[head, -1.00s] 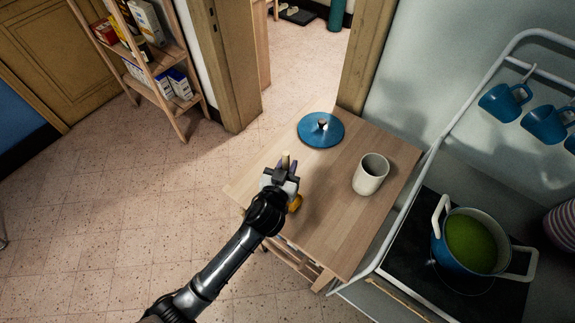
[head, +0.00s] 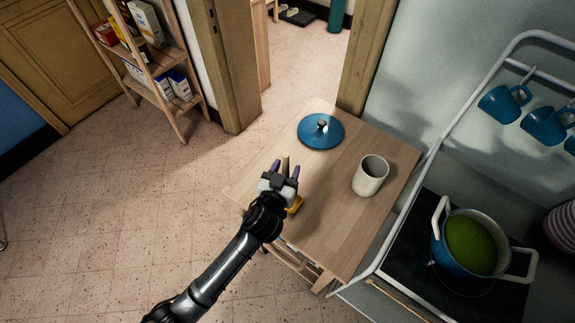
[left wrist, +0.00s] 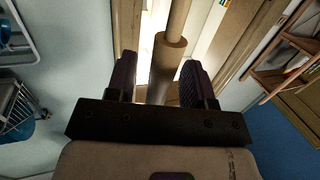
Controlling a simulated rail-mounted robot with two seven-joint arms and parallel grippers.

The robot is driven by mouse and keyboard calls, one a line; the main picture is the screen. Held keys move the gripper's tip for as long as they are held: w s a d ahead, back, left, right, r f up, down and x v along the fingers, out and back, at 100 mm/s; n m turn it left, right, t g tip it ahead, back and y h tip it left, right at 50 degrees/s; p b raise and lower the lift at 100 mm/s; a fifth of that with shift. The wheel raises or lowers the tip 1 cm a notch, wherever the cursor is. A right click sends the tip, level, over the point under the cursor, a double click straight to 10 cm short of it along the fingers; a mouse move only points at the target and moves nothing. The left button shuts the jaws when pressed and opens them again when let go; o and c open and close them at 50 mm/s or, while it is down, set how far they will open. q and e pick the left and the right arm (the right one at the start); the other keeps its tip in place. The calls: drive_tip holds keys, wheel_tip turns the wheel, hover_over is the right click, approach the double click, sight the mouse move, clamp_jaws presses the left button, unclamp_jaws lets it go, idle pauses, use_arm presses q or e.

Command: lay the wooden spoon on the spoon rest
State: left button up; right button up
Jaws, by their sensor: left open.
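My left gripper (head: 286,168) is open above the near left part of the small wooden table (head: 335,235). A wooden stick, seemingly the wooden spoon's handle (head: 285,162), shows between its two spread purple fingers. In the left wrist view the round wooden handle (left wrist: 166,65) lies between the fingers, with a gap to the right finger. The spoon's bowl cannot be made out. A yellow-orange object, probably the spoon rest (head: 297,205), is on the table, partly hidden by my left gripper. My right gripper is out of view.
A blue lid (head: 321,131) and a cream cup (head: 370,175) stand on the table. A blue pot (head: 470,242) of green soup sits on the black stove at right. Blue mugs (head: 504,102) hang from a white rail. A grocery shelf (head: 160,75) stands at the back left.

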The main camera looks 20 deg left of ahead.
use_arm(q)
drive_tip(key=s, duration=1)
drive_tip(key=shift+s+d+r, duration=0.2)
drive_tip(key=shift+s+r, duration=0.15)
drive_tip(key=shift+r, duration=0.05)
drive_tip(key=s+a+f+g, duration=0.2)
drive_tip(key=s+f+g, duration=0.1)
drive_tip(key=s, duration=0.4)
drive_tip(key=s+a+f+m+g, duration=0.1)
drive_tip(key=s+a+f+g, duration=0.1)
drive_tip(key=s+f+g, duration=0.2)
drive_tip(key=s+a+f+m+g, duration=0.1)
drive_tip(key=s+f+g, duration=0.3)
drive_tip(key=s, duration=0.7)
drive_tip(key=shift+a+g+h, duration=0.4)
drive_tip(key=shift+a+g, duration=0.15)
drive_tip(key=shift+g, duration=0.65)
wheel_tip(320, 180, up, 24)
drive_tip(key=p, duration=2.3)
drive_tip(key=shift+p, duration=0.4)
drive_tip(key=shift+w, duration=0.1)
